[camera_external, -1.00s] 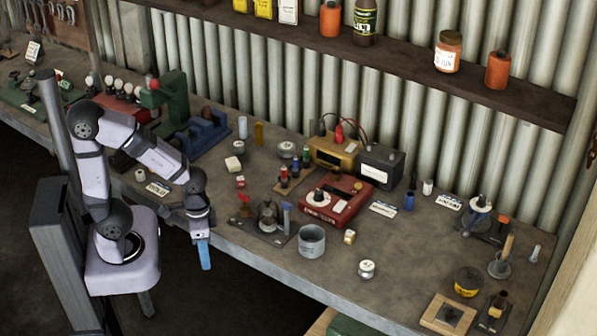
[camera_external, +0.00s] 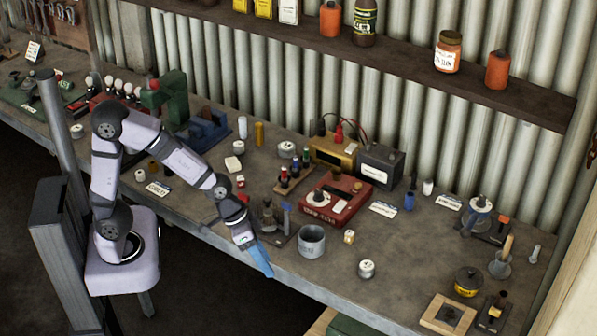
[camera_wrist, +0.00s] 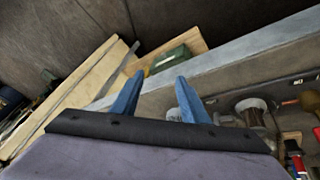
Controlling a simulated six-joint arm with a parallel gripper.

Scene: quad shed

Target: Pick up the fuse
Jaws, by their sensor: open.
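My gripper (camera_external: 262,262) hangs off the front edge of the bench with its blue fingers pointing down. In the wrist view its two fingers (camera_wrist: 160,96) are apart with nothing held between them. I cannot tell for sure which item is the fuse. Small candidates on the bench are a white cylinder (camera_external: 428,187), a pale cylinder (camera_external: 535,253) at the far right, a small cream and yellow piece (camera_external: 349,237) and a white upright cylinder (camera_external: 242,127) at the back. My gripper touches none of them.
A grey cup (camera_external: 311,243) and a dark-based stand with a blue-topped part (camera_external: 287,215) are near my gripper. A red box with a dial (camera_external: 333,200) sits behind them. A small round tin (camera_external: 366,268) stands right. Bare bench (camera_external: 400,255) lies around it.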

